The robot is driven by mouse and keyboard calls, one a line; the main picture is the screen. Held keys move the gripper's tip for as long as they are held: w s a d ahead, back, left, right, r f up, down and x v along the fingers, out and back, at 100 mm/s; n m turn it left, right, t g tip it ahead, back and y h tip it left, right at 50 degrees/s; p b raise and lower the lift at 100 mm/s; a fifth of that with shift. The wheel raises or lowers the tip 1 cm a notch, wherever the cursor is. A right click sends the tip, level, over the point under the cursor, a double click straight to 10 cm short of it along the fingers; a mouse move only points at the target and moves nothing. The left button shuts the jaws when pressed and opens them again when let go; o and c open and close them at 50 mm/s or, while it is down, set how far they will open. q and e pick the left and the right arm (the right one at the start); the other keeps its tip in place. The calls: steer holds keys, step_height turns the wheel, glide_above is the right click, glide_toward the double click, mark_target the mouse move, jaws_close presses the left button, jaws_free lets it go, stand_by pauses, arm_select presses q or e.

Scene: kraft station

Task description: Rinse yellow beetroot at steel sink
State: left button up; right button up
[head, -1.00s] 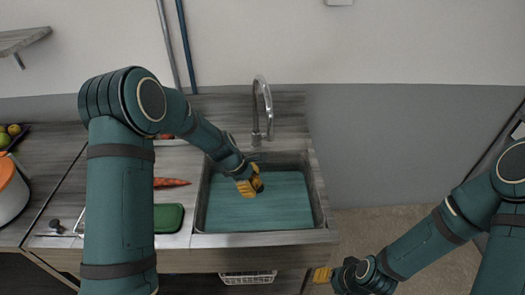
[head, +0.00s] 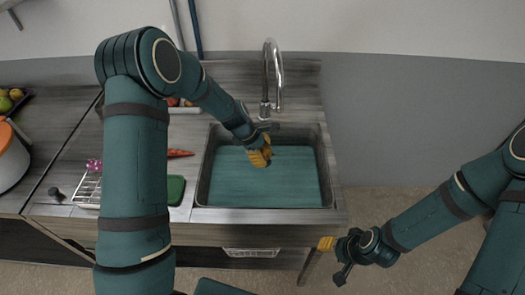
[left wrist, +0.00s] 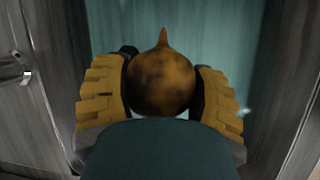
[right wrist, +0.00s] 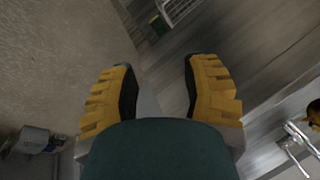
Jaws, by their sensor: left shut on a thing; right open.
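My left gripper (head: 260,154) is over the steel sink (head: 202,190), below the tap's side, shut on the yellow beetroot. In the left wrist view the beetroot (left wrist: 162,82) is round, brownish yellow with dark patches and a pointed tip, held between the two yellow fingers (left wrist: 162,100). In the head view the fingers mostly hide it. The chrome tap (head: 268,75) arches up at the sink's back edge. The sink's inside looks teal, like water or a flat bottom; I cannot tell which. My right gripper (right wrist: 160,88) is open and empty, in front of the counter's right end.
Left of the sink lie a carrot (head: 180,153) and a dark green item (head: 176,188). A wire rack (head: 88,188) and an orange-white pot (head: 10,160) stand further left. A white basket (head: 252,252) sits under the counter. Floor to the right is open.

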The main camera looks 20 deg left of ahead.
arm_select(q)
step_height(320, 180, down, 12)
steer(key=b, duration=0.9)
steer(key=shift+f+b, duration=0.25)
steer(key=shift+b, duration=0.05)
steer(key=shift+f+b, duration=0.95)
steer(key=shift+f, duration=0.25)
arm_select(e)
step_height(320, 180, down, 12)
steer(key=s, duration=0.1)
steer(key=shift+s+a+g, duration=0.25)
steer(key=shift+s+g, duration=0.05)
arm_select(q)
steer(key=shift+r, duration=0.15)
